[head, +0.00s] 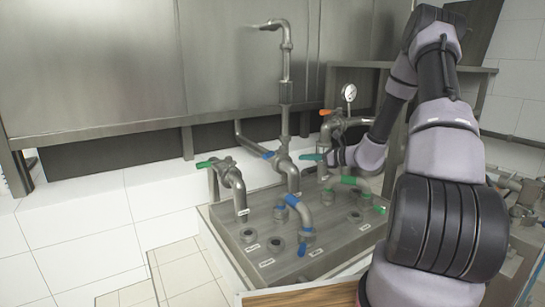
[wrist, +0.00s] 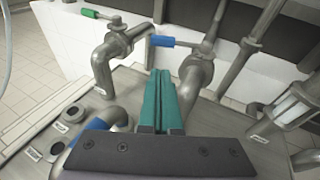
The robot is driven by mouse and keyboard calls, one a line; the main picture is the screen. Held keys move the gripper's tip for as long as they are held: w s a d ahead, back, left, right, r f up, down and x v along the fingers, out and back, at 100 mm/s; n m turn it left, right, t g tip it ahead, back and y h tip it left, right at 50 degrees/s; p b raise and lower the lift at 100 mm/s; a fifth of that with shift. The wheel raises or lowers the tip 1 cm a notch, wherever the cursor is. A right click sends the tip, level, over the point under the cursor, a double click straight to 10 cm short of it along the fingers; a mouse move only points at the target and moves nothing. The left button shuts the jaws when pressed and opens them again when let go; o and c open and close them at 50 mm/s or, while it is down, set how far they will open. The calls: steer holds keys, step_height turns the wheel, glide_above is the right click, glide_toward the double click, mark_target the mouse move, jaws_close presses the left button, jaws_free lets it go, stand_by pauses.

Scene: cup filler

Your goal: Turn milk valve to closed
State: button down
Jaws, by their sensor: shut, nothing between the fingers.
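Several metal pipes with coloured valve handles rise from a steel plate (head: 335,243). Its small labels are too small to read, so I cannot tell which valve is milk. A green-handled valve (head: 207,163) is on the left pipe; its handle also shows in the wrist view (wrist: 90,13). A blue handle (wrist: 168,41) is on the middle pipe, also in the head view (head: 267,155). An orange handle (head: 326,112) is near the gauge. My gripper (head: 309,157), with teal fingers (wrist: 159,74), is shut and empty, pointing toward the middle pipe. I cannot tell whether it touches it.
A blue-banded elbow pipe (head: 300,212) stands at the front of the plate, near other short fittings. A round gauge (head: 349,92) stands behind my arm. Steel panels (head: 100,60) close off the back.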

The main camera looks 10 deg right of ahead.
glide_toward(268, 153)
steer(key=shift+t, duration=0.3)
steer(key=w+a+f, duration=0.1)
steer(key=w+a, duration=0.1)
steer(key=w, duration=0.1)
steer(key=w+a+f, duration=0.1)
steer(key=shift+w+a+f, duration=0.25)
steer(key=shift+w+f, duration=0.1)
steer(key=shift+w, duration=0.05)
steer(key=w+a, duration=0.2)
steer(key=a, duration=0.1)
steer(key=shift+w+a, duration=0.15)
steer(key=shift+a, duration=0.2)
steer(key=shift+w+a, duration=0.1)
steer(key=shift+r, duration=0.1)
